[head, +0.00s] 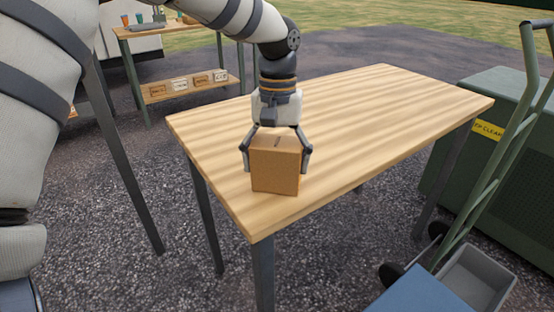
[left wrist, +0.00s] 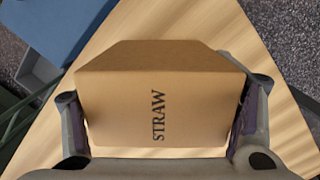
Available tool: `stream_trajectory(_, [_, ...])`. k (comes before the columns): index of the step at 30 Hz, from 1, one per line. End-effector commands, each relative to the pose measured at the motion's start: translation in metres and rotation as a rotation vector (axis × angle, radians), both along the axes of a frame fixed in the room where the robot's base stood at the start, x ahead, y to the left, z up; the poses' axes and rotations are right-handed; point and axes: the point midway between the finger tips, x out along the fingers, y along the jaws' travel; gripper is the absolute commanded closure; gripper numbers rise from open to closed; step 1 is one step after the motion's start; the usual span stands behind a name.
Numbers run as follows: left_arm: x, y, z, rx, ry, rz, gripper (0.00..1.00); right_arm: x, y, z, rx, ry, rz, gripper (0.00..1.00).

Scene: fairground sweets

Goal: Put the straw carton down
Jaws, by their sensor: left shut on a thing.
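The straw carton (head: 275,171) is a brown cardboard box, upright at the near left part of the wooden table (head: 370,110). In the left wrist view the carton (left wrist: 155,105) fills the middle and shows the word STRAW. My left gripper (head: 276,160) comes down from above and is shut on the carton, one finger on each side. The gripper's fingers also show on both sides of the carton in the left wrist view (left wrist: 158,128). I cannot tell whether the carton's underside touches the tabletop. My right gripper is not in view.
The rest of the tabletop is bare. At the right stand a dark green box (head: 500,130) with a yellow label and a green hand truck (head: 500,165). A blue object (head: 420,292) and a grey bin (head: 478,278) are at the lower right. A second table (head: 170,30) with cups and several boxes on its shelf is behind.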

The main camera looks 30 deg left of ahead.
Motion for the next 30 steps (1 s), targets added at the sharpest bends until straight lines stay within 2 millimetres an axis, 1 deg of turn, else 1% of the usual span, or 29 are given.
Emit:
stream_trajectory(5, [0.000, 0.000, -0.001, 0.000, -0.002, 0.000, 0.68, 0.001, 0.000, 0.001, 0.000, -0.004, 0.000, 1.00])
stream_trajectory(6, [0.000, 0.000, -0.002, 0.000, -0.002, 0.000, 0.17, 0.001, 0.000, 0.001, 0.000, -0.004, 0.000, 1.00])
stream_trajectory(8, [0.000, 0.000, -0.002, 0.000, -0.002, 0.000, 0.03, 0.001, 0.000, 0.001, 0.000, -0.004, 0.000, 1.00])
stream_trajectory(9, [0.000, 0.000, -0.002, -0.001, -0.001, 0.000, 0.01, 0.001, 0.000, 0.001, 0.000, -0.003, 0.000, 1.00])
stream_trajectory(18, [0.000, 0.000, -0.002, -0.001, -0.001, 0.000, 0.01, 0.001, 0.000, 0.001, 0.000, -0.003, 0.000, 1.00])
stream_trajectory(20, [0.000, 0.000, 0.001, -0.001, -0.001, 0.000, 0.01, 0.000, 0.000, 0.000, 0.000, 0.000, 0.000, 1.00])
stream_trajectory(23, [0.003, 0.001, 0.018, 0.002, -0.005, 0.002, 0.01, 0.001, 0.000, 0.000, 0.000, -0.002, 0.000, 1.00])
stream_trajectory(27, [0.007, 0.002, 0.057, 0.002, -0.007, 0.002, 0.01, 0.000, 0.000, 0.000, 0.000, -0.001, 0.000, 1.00])
stream_trajectory(30, [0.009, 0.004, 0.083, 0.003, -0.003, 0.002, 0.01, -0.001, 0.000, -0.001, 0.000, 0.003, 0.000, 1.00])
